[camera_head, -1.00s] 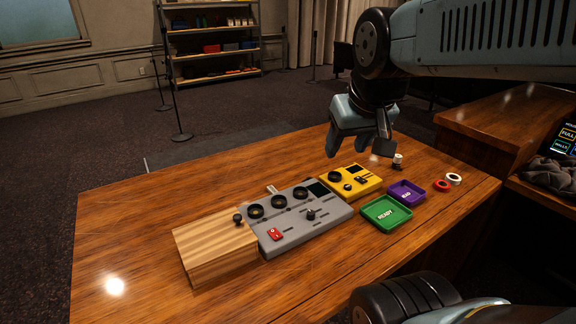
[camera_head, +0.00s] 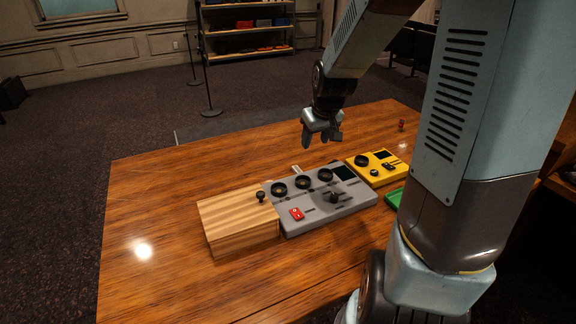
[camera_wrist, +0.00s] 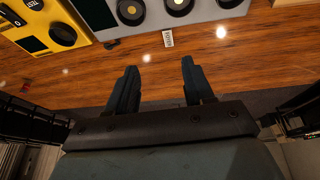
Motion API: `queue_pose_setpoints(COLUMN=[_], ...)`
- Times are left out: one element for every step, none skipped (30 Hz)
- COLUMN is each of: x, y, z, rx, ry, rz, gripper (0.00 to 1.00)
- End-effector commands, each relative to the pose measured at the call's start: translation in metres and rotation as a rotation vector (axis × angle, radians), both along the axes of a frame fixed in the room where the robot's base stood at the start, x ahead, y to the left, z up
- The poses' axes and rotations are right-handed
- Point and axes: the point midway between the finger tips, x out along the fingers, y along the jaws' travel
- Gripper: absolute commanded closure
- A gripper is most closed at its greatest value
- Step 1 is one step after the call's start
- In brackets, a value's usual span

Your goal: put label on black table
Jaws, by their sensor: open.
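A small white label (camera_wrist: 168,38) with dark print lies on the brown wooden table (camera_wrist: 240,55), beside the back edge of the grey mixing desk (camera_wrist: 100,12). In the head view the label (camera_head: 296,168) shows as a pale strip behind the grey desk (camera_head: 310,205). My gripper (camera_head: 321,140) is over the table behind the desk, fingers pointing down. In the wrist view my gripper (camera_wrist: 158,68) is open and empty, its fingers apart, with the label ahead of the gap between them. No black table can be made out.
A wooden block (camera_head: 235,222) stands left of the grey desk, a yellow device (camera_head: 375,168) right of it. A small red item (camera_head: 402,124) stands at the far right. The table's left and back are clear.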

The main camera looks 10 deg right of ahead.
Motion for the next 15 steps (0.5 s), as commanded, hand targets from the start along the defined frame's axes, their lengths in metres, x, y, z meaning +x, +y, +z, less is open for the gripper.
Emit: queue_pose_setpoints(x=[0.007,0.01,0.014,0.017,0.019,0.022,0.024,0.025,0.026,0.027,0.027,0.028,0.029,0.03,0.031], y=[-0.002,-0.003,-0.004,-0.004,-0.005,-0.006,-0.006,-0.005,-0.005,-0.005,-0.005,-0.005,-0.004,-0.004,-0.003], z=[-0.01,-0.014,-0.02,-0.023,-0.026,-0.029,-0.031,-0.033,-0.035,-0.036,-0.037,-0.039,-0.04,-0.043,-0.046], rx=[0.014,0.02,0.028,0.032,0.037,0.042,0.045,0.048,0.051,0.052,0.053,0.054,0.054,0.054,0.055], ry=[0.005,0.004,0.002,0.001,0.0,-0.002,-0.003,-0.003,-0.004,-0.005,-0.005,-0.006,-0.006,-0.006,-0.003], rz=[0.001,0.003,0.006,0.009,0.009,0.01,0.012,0.013,0.014,0.014,0.016,0.017,0.017,0.016,0.016], gripper=[0.48,0.48,0.48,0.48,0.48,0.48,0.48,0.48,0.48,0.48,0.48,0.48,0.48,0.48,0.48])
